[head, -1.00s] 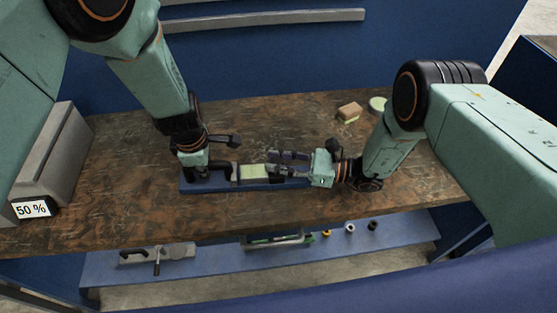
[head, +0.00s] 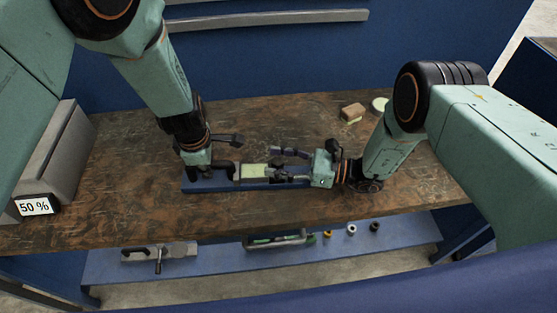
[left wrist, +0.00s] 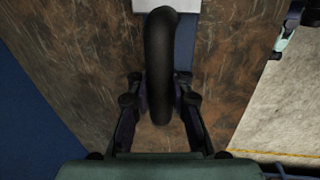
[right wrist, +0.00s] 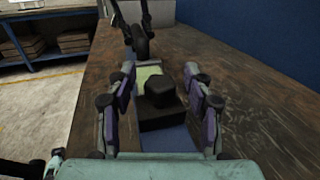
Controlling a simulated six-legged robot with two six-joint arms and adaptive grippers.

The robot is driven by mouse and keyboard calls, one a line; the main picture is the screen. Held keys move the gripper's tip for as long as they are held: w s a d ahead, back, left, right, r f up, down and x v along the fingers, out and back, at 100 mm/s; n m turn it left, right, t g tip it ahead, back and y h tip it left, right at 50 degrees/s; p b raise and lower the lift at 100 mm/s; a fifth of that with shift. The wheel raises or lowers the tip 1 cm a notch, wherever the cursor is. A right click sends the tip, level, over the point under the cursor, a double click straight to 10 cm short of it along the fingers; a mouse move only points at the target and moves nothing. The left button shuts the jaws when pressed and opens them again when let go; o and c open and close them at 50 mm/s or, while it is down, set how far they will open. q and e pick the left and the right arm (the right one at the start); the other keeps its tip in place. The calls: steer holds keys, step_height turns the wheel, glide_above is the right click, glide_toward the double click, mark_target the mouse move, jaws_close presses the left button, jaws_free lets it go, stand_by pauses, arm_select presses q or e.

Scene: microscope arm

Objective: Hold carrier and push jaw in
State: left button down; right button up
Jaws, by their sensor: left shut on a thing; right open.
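A black curved arm (head: 224,165), seemingly the carrier, rises from the left part of a blue base (head: 210,186). My left gripper (left wrist: 160,112) is shut on this curved arm (left wrist: 160,60), with a finger on each side. A pale green pad (head: 254,171) lies to its right. In the right wrist view, a dark block with a black knob (right wrist: 166,92), seemingly the jaw, stands in front of the pad (right wrist: 148,72). My right gripper (right wrist: 163,85) is open, its fingers apart on either side of the knob. I cannot tell whether they touch it.
A brown block (head: 352,111) and a pale green disc (head: 379,104) lie at the table's back right. A grey box with a 50 % display (head: 34,206) stands at the left. A lower shelf (head: 210,260) holds tools and small rings. The table (head: 130,170) is otherwise largely clear.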

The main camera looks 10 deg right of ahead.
arm_select(q)
steer(key=shift+r, duration=0.1)
arm_select(e)
steer(key=shift+d, duration=0.1)
steer(key=v, duration=1.2)
arm_select(q)
steer(key=c, duration=1.1)
jaws_free()
